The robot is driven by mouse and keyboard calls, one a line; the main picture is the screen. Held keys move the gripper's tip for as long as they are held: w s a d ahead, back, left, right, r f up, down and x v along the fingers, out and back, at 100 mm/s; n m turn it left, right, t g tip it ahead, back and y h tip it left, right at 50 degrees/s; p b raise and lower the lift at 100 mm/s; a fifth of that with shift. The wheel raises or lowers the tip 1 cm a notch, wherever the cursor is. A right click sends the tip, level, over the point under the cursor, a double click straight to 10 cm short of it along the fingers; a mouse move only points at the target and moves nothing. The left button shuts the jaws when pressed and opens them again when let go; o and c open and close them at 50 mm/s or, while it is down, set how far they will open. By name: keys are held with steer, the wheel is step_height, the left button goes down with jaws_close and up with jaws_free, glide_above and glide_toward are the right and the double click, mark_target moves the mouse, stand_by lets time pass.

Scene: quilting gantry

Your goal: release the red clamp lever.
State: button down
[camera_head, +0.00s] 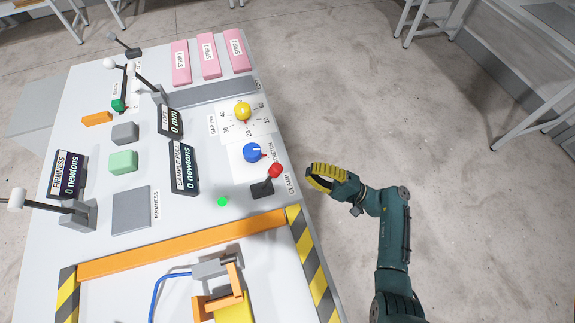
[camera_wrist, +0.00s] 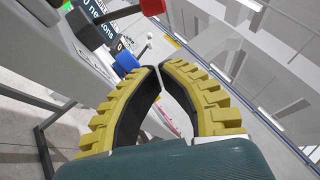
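The clamp lever has a red knob (camera_head: 275,170) on a short stem above a dark base (camera_head: 262,190), near the right edge of the table by the CLAMP label (camera_head: 291,184). It leans up and to the right. Its red knob also shows at the top edge of the wrist view (camera_wrist: 152,6), partly cut off. My gripper (camera_head: 312,177) is off the table's right edge, to the right of the lever and apart from it.
A blue knob (camera_head: 252,153) and a yellow knob (camera_head: 242,112) stand just behind the lever. A green light (camera_head: 222,202) glows to its left. An orange bar (camera_head: 182,244) and striped edging (camera_head: 315,265) lie in front. The floor right of the table is clear.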

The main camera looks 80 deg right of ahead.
mark_target(270, 177)
steer(key=w+r, duration=0.1)
steer(key=w, duration=0.1)
steer(key=w+a+r, duration=0.1)
steer(key=w, duration=0.1)
steer(key=w+a+r+p, duration=0.1)
steer(key=w, duration=0.1)
steer(key=shift+w+r, duration=0.25)
steer(key=shift+r, duration=0.05)
